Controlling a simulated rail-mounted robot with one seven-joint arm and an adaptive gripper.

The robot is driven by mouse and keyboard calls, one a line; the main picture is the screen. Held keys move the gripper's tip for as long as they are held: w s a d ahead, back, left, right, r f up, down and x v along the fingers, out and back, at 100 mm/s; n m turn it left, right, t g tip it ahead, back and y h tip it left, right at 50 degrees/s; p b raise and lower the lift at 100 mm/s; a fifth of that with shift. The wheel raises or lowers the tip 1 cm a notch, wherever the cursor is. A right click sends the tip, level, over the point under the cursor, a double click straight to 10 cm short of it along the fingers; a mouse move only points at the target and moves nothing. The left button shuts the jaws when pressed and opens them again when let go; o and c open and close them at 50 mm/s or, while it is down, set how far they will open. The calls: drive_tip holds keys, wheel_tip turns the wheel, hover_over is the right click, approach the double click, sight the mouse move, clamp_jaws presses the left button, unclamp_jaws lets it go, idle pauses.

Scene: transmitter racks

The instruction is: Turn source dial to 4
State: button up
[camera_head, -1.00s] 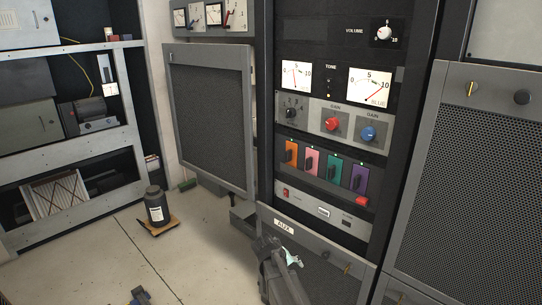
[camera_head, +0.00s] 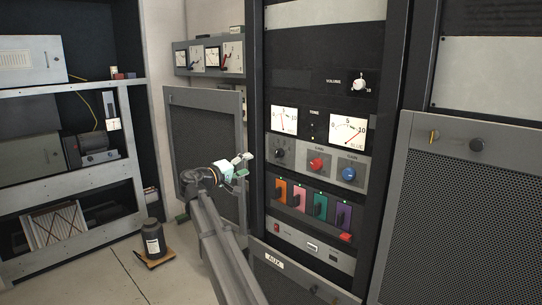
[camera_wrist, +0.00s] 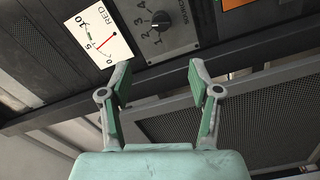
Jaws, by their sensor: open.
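The source dial (camera_head: 279,153) is a small black knob on the light grey panel of the middle rack, left of the red and blue gain knobs. In the wrist view the dial (camera_wrist: 160,20) is at the top, with numbers around it. I cannot tell which number it points to. My gripper (camera_head: 245,164), pale teal with green pads, is open and empty, left of the dial and in front of the rack. In the wrist view the dial lies beyond the open fingertips (camera_wrist: 161,72), roughly centred between them and apart from both.
A red gain knob (camera_head: 317,164) and a blue gain knob (camera_head: 348,174) are right of the dial. A row of coloured switches, with orange (camera_head: 281,190) at the left, sits below. A mesh door (camera_head: 207,125) stands open at the left. A dark jar (camera_head: 153,238) is on the floor.

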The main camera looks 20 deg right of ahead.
sight(276, 154)
drive_tip(key=p+x, duration=0.3)
drive_tip(key=x, duration=1.2)
drive_tip(key=shift+p, duration=0.4)
drive_tip(key=shift+x, duration=0.8)
drive_tip(key=shift+f, duration=0.1)
drive_tip(key=c, duration=1.1)
